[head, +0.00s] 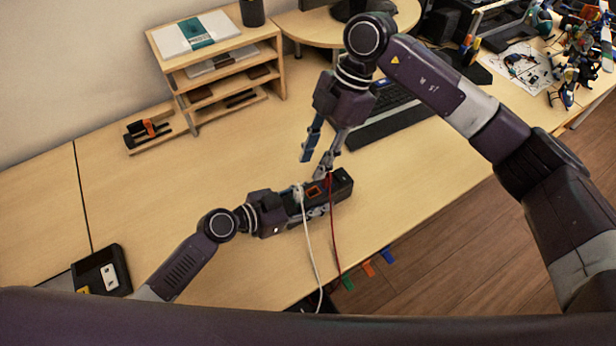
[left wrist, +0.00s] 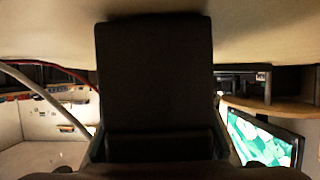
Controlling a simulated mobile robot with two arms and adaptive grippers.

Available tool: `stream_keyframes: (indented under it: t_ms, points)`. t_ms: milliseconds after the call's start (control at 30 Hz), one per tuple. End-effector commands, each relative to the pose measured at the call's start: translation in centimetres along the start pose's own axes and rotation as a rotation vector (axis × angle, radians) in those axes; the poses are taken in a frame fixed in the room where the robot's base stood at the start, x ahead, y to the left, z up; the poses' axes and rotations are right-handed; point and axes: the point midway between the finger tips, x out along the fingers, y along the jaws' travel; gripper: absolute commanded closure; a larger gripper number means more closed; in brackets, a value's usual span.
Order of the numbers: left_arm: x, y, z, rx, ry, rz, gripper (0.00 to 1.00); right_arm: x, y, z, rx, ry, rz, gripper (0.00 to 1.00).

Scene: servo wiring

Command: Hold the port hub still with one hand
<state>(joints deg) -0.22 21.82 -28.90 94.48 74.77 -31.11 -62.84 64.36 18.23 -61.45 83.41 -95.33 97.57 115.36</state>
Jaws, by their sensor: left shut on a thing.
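The port hub (head: 343,185) is a long black box with an orange-rimmed port, near the front edge of the desk. My left gripper (head: 315,200) is shut on it from the left side. In the left wrist view the hub (left wrist: 155,75) is a dark block filling the middle. My right gripper (head: 314,166) is just above the hub, fingers apart and pointing down. A red cable (head: 333,225) runs from near its fingertips over the desk edge. A white cable (head: 308,235) runs from the hub's left part down over the edge. The cable ends at the hub are hard to make out.
A wooden shelf (head: 187,88) stands at the back, with a small rack (head: 160,140) to its left. A keyboard (head: 385,112) lies behind my right gripper. A black box with white switches (head: 102,272) is at the front left. The desk's middle left is clear.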

Motion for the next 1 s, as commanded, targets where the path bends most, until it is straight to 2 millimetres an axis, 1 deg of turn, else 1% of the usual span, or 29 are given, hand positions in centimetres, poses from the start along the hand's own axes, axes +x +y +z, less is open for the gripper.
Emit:
stream_keyframes:
  t_ms: [33, 133, 233, 367, 467, 567, 800, 1000]
  points:
    - [0.0, 0.0, 0.0, 0.0, -0.001, 0.001, 0.9, -0.2, 0.1, -1.5, -0.017, -0.062, -0.008, 0.7]
    - [0.0, 0.0, 0.0, 0.0, -0.001, 0.001, 0.9, -0.5, 0.1, -3.1, -0.015, -0.195, -0.011, 0.7]
    - [0.0, 0.0, 0.1, 0.0, -0.001, 0.0, 0.9, -0.9, 0.1, -4.3, -0.006, -0.306, 0.005, 0.7]
    - [0.0, 0.0, 0.1, 0.0, -0.001, 0.0, 0.9, -1.1, 0.1, -4.9, 0.004, -0.387, 0.025, 0.7]
    - [0.0, 0.0, 0.1, 0.0, -0.001, 0.0, 0.9, -0.5, 0.0, -4.7, 0.011, -0.403, 0.028, 0.7]
    - [0.0, 0.0, 0.0, 0.0, -0.001, 0.001, 0.9, 0.8, 0.0, -4.1, 0.011, -0.402, 0.027, 0.7]
    - [0.0, 0.0, 0.0, 0.0, -0.001, 0.001, 0.9, 5.1, 0.1, -2.3, 0.012, -0.399, 0.025, 0.7]
    - [0.0, 0.0, 0.0, 0.0, -0.001, 0.001, 0.9, 8.0, 0.2, -1.1, 0.011, -0.4, 0.027, 0.7]
